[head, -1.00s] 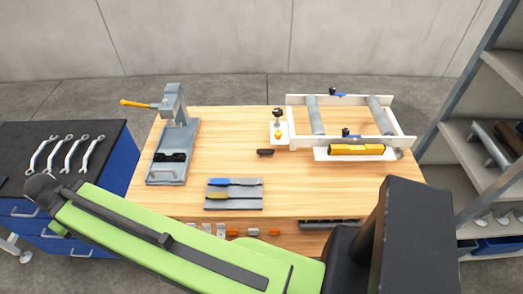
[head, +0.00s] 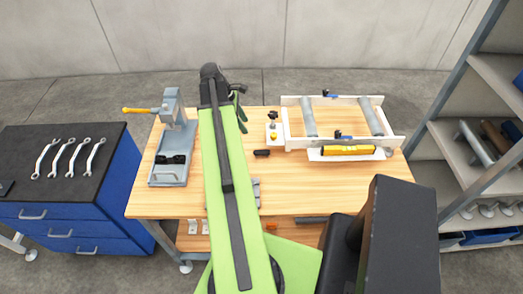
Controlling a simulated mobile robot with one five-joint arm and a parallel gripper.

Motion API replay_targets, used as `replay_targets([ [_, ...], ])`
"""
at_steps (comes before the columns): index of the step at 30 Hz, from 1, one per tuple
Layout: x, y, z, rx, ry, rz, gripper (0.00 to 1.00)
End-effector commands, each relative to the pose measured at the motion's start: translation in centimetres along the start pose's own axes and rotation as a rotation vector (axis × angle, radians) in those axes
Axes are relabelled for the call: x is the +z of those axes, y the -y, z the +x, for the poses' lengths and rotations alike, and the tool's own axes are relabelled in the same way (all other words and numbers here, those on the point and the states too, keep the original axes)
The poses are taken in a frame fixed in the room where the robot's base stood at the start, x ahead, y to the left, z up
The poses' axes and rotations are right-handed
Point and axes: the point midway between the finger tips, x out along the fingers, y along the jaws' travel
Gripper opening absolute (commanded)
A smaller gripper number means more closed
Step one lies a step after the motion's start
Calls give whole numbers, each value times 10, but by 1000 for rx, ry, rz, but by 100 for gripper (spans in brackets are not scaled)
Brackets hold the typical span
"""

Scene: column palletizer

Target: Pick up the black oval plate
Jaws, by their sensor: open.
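A small black oblong piece (head: 262,153), which looks like the black oval plate, lies flat on the wooden workbench (head: 290,195). It sits near the middle, left of the white roller frame, and nothing touches it. My green arm reaches up across the left half of the bench, with its dark elbow (head: 212,72) above the back edge. A short dark and green part of my arm shows just right of the elbow, left of the plate. I cannot make out my gripper's jaws; they are hidden behind the arm or too small to see.
A grey lever press (head: 172,150) with a yellow handle stands at the left. A white roller frame (head: 397,143) with a yellow bar (head: 347,150) stands at the right. A grey tray (head: 256,190) is mostly hidden by my arm. A shelf rack (head: 470,140) is at far right.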

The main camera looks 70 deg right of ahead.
Motion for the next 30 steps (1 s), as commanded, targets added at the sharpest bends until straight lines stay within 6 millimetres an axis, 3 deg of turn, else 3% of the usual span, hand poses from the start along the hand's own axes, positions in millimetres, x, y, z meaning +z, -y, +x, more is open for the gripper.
replay_targets([
  [7,-4,0,22,0,-1,1,49],
  [21,-6,1,121,2,-1,0,49],
  [30,-4,1,130,2,-1,-1,49],
])
